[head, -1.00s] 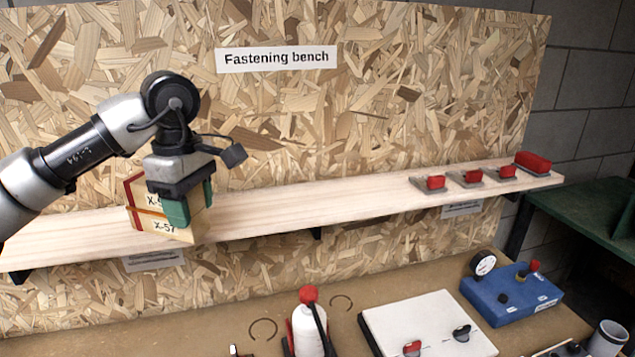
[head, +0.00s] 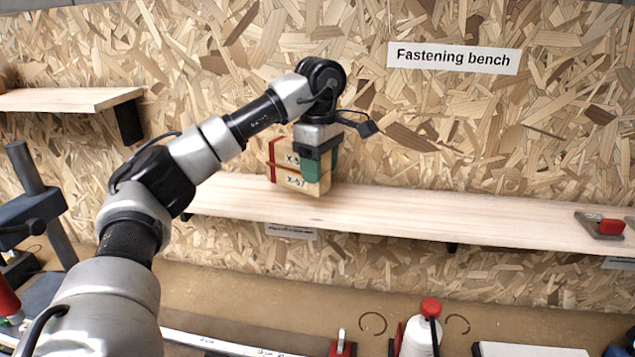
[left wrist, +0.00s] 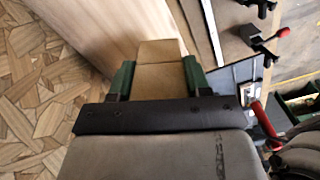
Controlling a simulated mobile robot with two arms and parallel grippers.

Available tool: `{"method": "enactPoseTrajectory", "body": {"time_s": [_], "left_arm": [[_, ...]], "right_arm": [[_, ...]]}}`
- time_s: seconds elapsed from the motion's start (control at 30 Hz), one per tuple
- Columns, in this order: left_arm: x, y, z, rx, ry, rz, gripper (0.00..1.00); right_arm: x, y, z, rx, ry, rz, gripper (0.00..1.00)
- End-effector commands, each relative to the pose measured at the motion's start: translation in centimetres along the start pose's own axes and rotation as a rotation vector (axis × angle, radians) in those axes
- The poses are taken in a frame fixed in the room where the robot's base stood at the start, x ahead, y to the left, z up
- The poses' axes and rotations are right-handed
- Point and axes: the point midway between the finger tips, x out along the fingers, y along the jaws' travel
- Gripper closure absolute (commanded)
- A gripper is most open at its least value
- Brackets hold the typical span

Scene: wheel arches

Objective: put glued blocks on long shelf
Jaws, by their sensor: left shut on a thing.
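The glued blocks (head: 301,182) are two pale wooden blocks, one on the other, with red edges and X-57 marked on the lower one. They are at the left part of the long shelf (head: 420,212), a pale wooden board on the chipboard wall. My left gripper (head: 319,165) is shut on the blocks from above, its green fingers at their sides. In the left wrist view the blocks (left wrist: 160,75) sit between the two green fingers, by the pale shelf board (left wrist: 105,30). I cannot tell whether their underside touches the shelf. My right gripper is out of view.
A shorter shelf (head: 70,99) is at the upper left. A white bottle with a red cap (head: 420,332) stands on the bench below.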

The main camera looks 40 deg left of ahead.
Motion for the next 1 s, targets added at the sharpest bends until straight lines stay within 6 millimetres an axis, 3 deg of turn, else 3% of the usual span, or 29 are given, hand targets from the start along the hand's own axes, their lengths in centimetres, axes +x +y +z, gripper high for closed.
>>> {"method": "enactPoseTrajectory", "body": {"time_s": [0.03, 0.2, 0.5, 0.9, 0.93, 1.0], "left_arm": [[0.0, 0.5, -0.6, -0.003, -0.002, -0.002, 0.78], [1.1, 1.4, -1.7, 0.000, -0.001, 0.002, 0.78], [4.6, 1.4, -1.8, 0.001, 0.001, 0.000, 0.78], [5.6, 1.4, -1.8, 0.001, -0.001, 0.002, 0.78], [5.6, 1.4, -1.8, 0.002, -0.001, 0.002, 0.51], [5.5, 1.4, -1.8, 0.002, -0.001, 0.002, 0.40]], "right_arm": [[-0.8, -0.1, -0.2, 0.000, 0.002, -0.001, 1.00], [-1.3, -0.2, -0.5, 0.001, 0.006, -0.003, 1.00], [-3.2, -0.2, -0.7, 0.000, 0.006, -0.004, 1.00], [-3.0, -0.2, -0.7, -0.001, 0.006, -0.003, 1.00], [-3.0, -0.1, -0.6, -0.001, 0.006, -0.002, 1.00], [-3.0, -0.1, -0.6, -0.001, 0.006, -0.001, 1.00]]}}
